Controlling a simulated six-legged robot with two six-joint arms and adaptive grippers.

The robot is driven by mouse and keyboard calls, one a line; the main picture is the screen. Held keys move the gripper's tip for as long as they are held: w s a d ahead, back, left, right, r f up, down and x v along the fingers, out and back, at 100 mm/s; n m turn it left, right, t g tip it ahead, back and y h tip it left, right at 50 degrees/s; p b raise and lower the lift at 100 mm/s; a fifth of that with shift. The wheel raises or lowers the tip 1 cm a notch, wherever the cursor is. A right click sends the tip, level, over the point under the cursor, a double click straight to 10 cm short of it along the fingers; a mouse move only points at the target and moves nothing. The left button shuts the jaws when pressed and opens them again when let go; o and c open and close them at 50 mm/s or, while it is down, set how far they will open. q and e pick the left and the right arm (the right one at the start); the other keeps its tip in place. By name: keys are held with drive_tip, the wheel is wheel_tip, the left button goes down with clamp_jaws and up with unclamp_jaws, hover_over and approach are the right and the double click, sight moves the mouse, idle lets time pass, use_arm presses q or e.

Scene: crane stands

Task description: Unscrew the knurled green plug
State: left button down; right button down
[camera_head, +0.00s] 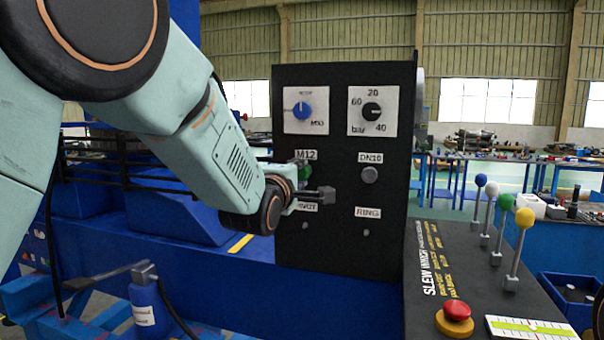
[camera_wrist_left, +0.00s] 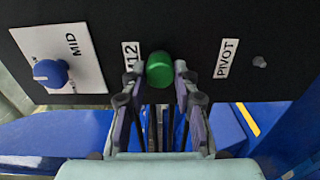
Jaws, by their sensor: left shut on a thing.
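The green plug (camera_wrist_left: 160,69) is round and sits at the black panel under the M12 label (camera_head: 306,154). In the wrist view its rounded head shows between the two fingers of my left gripper (camera_wrist_left: 159,78). In the head view only a sliver of the green plug (camera_head: 304,172) shows, and my left gripper (camera_head: 303,185) partly hides it. My left gripper is shut on the plug, with its fingers on either side. The knurling and the thread cannot be made out. My right gripper is not in view.
The black panel (camera_head: 290,245) also carries a blue knob (camera_head: 302,110), a black bar dial (camera_head: 372,110) and a grey DN10 fitting (camera_head: 369,174). At right, a slew winch console (camera_head: 470,255) has several ball-topped levers and a red button (camera_head: 457,311).

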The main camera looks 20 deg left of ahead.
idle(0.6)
use_arm(q)
drive_tip(key=n, duration=0.5)
drive_tip(key=shift+s, duration=0.1)
drive_tip(key=n, duration=0.2)
drive_tip(key=shift+f+n+p, duration=0.1)
drive_tip(key=shift+n+p, duration=0.2)
drive_tip(key=shift+p, duration=0.05)
drive_tip(key=shift+n, duration=1.4)
drive_tip(key=shift+d+n, duration=0.1)
drive_tip(key=shift+n, duration=0.8)
drive_tip(key=n, duration=0.3)
drive_tip(key=shift+f+p, duration=0.1)
drive_tip(key=shift+p, duration=0.3)
